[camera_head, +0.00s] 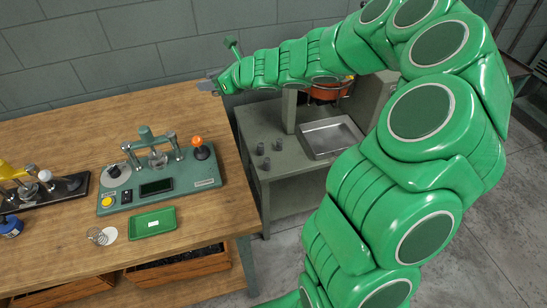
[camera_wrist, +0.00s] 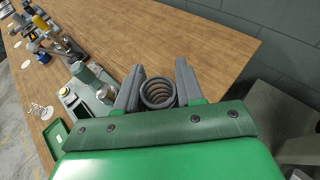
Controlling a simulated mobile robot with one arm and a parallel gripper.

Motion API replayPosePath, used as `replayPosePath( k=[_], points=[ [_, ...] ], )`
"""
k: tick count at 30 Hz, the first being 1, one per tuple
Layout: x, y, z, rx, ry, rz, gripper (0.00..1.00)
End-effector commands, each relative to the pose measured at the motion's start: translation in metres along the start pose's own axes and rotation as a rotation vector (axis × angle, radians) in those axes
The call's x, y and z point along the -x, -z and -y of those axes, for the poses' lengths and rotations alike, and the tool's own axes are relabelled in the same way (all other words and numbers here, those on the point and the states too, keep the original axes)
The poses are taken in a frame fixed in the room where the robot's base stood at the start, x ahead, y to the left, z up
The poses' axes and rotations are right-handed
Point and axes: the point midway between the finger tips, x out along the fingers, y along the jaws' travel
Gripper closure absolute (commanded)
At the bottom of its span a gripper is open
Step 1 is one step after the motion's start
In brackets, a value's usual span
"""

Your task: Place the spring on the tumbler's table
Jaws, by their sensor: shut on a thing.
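My gripper (camera_head: 210,84) is at the back, raised near the wall, by the wooden workbench's back right corner. In the wrist view my gripper (camera_wrist: 160,78) is shut on a dark grey coil spring (camera_wrist: 157,93), which sits between its two fingers. I cannot make out the spring in the head view. The tumbler's table (camera_head: 262,126) is a grey metal table right of the workbench. The tumbler, with an orange drum (camera_head: 330,91), stands at its back, partly hidden by my arm.
Several small dark cylindrical pieces (camera_head: 266,164) and a metal tray (camera_head: 331,137) are on the tumbler's table. The wooden workbench (camera_head: 75,130) holds a green coiling device (camera_head: 180,180), a green tray (camera_head: 153,222) and a loose wire coil (camera_head: 97,236). A gap separates the tables.

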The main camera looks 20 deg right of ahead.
Motion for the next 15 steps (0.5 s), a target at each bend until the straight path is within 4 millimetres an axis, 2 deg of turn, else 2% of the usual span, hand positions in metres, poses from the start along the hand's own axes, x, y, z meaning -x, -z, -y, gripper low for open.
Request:
replayPosePath(
  k=[3, 15],
  points=[
    [0.021, 0.009, 0.014, -0.005, 0.019, -0.003, 0.93],
    [0.088, 0.037, 0.045, -0.024, 0.064, -0.001, 0.93]
  ],
)
